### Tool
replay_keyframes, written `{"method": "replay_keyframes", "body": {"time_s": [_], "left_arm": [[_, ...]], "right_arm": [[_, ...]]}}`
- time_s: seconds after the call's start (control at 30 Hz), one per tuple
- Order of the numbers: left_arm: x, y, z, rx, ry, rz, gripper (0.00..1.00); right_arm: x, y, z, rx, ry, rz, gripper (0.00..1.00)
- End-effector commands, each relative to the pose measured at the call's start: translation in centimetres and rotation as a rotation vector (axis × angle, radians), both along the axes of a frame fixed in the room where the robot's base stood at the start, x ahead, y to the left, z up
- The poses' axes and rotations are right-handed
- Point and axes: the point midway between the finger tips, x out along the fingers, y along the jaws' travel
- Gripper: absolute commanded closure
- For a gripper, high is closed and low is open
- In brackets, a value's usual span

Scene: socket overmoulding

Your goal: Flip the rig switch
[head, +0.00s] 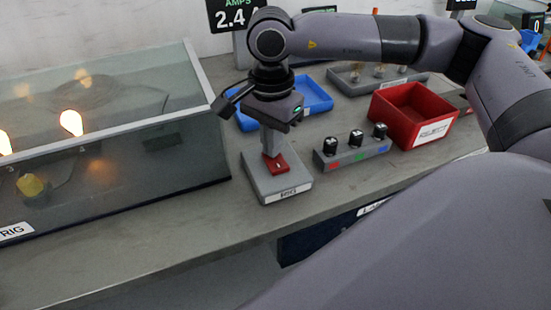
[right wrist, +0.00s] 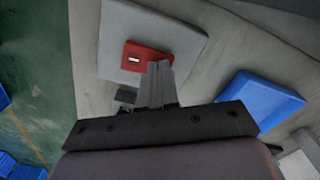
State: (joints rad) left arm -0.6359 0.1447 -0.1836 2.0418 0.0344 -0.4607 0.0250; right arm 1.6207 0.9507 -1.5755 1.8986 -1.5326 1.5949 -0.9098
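The rig switch is a grey box (head: 268,188) with a red plate (head: 279,166) on its top and a white label on its front. A small pale toggle (right wrist: 133,59) shows on the red plate (right wrist: 150,50) in the right wrist view. My right gripper (head: 271,153) points down at the red plate. Its fingers (right wrist: 160,65) are together with nothing seen between them, and their tips are at the plate's edge, beside the toggle. I cannot tell whether they touch it. My left gripper is not in view.
A glass rig case (head: 110,160) with glowing bulbs (head: 71,122) stands at left. A grey block with black knobs (head: 352,152), a blue tray (head: 316,95) and a red reject bin (head: 400,125) stand nearby. A display (head: 232,15) reads 2.4. The front bench strip is clear.

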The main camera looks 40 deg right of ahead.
Motion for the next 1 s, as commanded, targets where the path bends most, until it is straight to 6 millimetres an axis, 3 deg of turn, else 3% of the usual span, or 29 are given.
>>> {"method": "replay_keyframes", "body": {"time_s": [0.17, 1.0], "left_arm": [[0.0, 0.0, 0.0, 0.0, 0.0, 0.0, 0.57], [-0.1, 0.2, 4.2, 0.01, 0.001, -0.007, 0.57]], "right_arm": [[0.0, 0.0, 0.0, 0.0, 0.002, 0.001, 1.0], [0.0, 0.0, 6.6, 0.0, 0.001, 0.0, 1.0]]}}
